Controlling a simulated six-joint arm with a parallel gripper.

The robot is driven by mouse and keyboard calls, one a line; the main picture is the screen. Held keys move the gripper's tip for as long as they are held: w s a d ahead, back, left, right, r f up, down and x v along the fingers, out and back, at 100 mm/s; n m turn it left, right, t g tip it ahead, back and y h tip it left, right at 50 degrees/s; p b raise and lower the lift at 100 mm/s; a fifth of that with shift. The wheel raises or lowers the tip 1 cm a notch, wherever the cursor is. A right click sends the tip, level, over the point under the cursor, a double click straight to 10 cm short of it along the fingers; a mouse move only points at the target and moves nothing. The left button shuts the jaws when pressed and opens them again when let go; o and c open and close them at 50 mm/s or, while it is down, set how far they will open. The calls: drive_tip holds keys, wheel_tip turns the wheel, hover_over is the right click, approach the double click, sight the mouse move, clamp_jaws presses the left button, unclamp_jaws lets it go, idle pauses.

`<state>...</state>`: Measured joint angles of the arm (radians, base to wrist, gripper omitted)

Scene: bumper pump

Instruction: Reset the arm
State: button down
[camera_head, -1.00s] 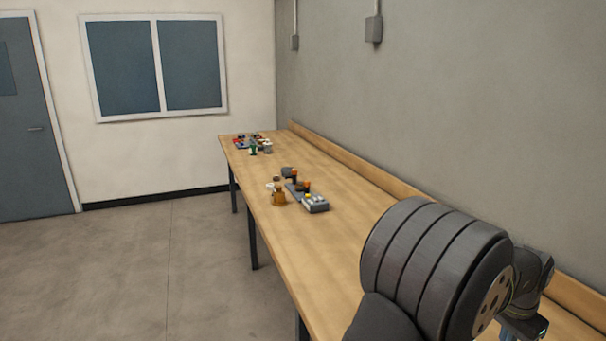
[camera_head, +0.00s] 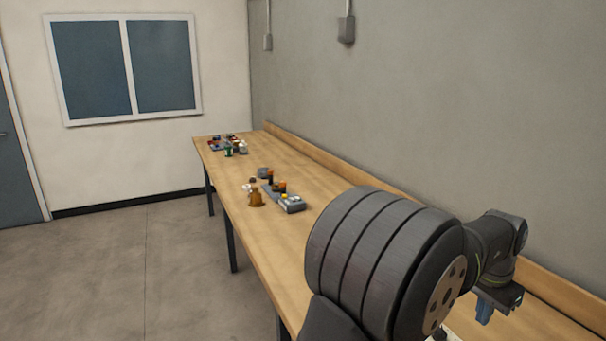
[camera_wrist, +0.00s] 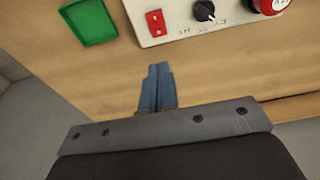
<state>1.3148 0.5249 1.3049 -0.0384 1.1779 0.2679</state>
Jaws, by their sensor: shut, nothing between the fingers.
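My gripper (camera_wrist: 158,72) shows in the wrist view with its two blue fingers shut together and nothing between them. It hangs above the wooden bench, apart from the control panel. In the head view my gripper (camera_head: 485,312) is at the lower right, over the bench, with its fingertips pointing down. A pale control panel (camera_wrist: 180,30) lies beyond the fingertips in the wrist view. It carries a red rocker switch (camera_wrist: 156,22), a black knob (camera_wrist: 204,11) and a red button (camera_wrist: 268,5). A green tray (camera_wrist: 88,22) lies left of the panel.
The long wooden bench (camera_head: 320,185) runs along the grey wall. A group with a grey box (camera_head: 292,204) and a brass-coloured part (camera_head: 255,198) stands midway along it. More small items (camera_head: 228,147) stand at the far end. Bare bench lies between the groups.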

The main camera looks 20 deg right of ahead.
wheel_tip(320, 180, up, 5)
drive_tip(key=a, duration=0.2)
wheel_tip(320, 180, down, 7)
drive_tip(key=shift+d+f, duration=0.15)
drive_tip(key=shift+d, duration=0.15)
drive_tip(key=c, duration=1.9)
unclamp_jaws()
drive_tip(key=shift+c, duration=0.2)
drive_tip(key=o, duration=1.8)
drive_tip(key=w+a+r+t, duration=0.3)
drive_tip(key=w+r, duration=0.4)
drive_tip(key=w, duration=0.4)
drive_tip(key=shift+w+r+t+h, duration=0.2)
drive_tip(key=shift+t+h, duration=0.1)
drive_tip(key=shift+t, duration=0.2)
drive_tip(key=shift+o, duration=0.7)
drive_tip(key=shift+w+f, duration=0.25)
drive_tip(key=shift+f, duration=0.05)
drive_tip(key=x, duration=0.9)
drive_tip(key=v, duration=1)
